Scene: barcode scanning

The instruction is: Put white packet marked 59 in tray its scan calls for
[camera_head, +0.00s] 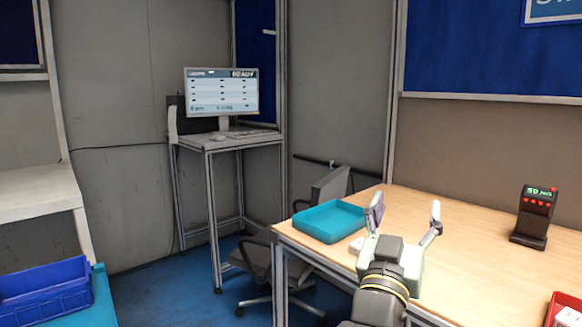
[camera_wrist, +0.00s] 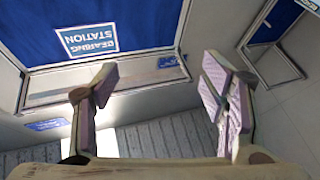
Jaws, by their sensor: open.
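My gripper (camera_head: 407,212) is open and empty above the wooden table (camera_head: 465,225), its fingers spread apart. In the wrist view my gripper (camera_wrist: 160,90) also shows nothing between its pads. A small white item (camera_head: 356,245) lies on the table just left of my gripper, partly hidden by it; I cannot read any mark on it. A teal tray (camera_head: 330,236) sits at the table's left end and looks empty. A red tray (camera_head: 557,310) is cut off at the right edge, with something white in it. A black scanner (camera_head: 535,215) has a green display that seems to start with 59.
A blue bin (camera_head: 45,292) stands at the lower left, apart from the table. A monitor (camera_head: 222,92) on a stand and an office chair (camera_head: 262,262) are behind. The table between my gripper and the scanner is clear.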

